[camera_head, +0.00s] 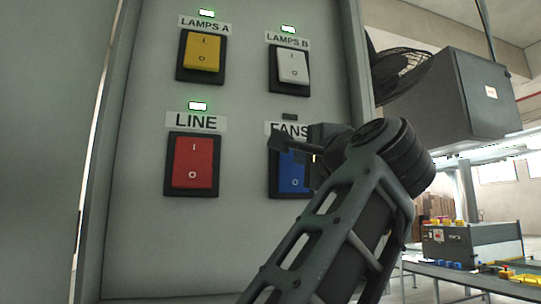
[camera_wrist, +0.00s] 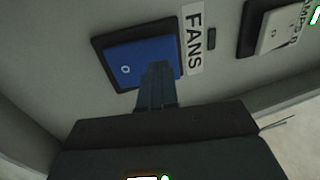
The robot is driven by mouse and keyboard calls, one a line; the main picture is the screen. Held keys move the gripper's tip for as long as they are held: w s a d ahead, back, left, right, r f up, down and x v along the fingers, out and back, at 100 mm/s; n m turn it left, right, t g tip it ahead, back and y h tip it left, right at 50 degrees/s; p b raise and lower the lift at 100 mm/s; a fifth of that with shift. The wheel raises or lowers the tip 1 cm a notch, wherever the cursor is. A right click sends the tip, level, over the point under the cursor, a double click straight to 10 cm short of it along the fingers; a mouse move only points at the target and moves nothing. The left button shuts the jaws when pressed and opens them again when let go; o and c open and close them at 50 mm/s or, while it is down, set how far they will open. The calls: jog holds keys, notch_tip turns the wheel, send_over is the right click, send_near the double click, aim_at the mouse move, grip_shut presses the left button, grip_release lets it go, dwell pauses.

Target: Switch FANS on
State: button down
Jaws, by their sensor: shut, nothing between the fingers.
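The blue FANS rocker switch (camera_head: 291,174) sits in a black frame at the lower right of the grey panel, partly hidden by my gripper. Its "O" end shows at the bottom; the upper end is covered. The small lamp (camera_head: 289,117) above the FANS label is dark. My gripper (camera_head: 279,142) is shut and empty at the upper part of this switch. In the wrist view the blue switch (camera_wrist: 133,50) fills the upper middle, and my shut fingers (camera_wrist: 157,68) overlap its upper-half end beside the FANS label (camera_wrist: 194,38). I cannot tell whether they touch it.
A red LINE switch (camera_head: 193,162) is to the left, a yellow LAMPS A switch (camera_head: 202,52) at upper left, and a white LAMPS B switch (camera_head: 293,66) above. Their lamps glow green. A dark fan (camera_head: 400,70) and a conveyor (camera_head: 470,276) are beyond the panel at right.

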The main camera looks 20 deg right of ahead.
aim_at(295, 169)
jog(key=shift+p+x, duration=0.3)
jog(key=shift+x, duration=1.2)
jog(key=shift+w+r, duration=0.25)
jog(key=shift+r, duration=0.3)
jog(key=shift+w+r, duration=0.15)
jog(key=shift+r, duration=0.05)
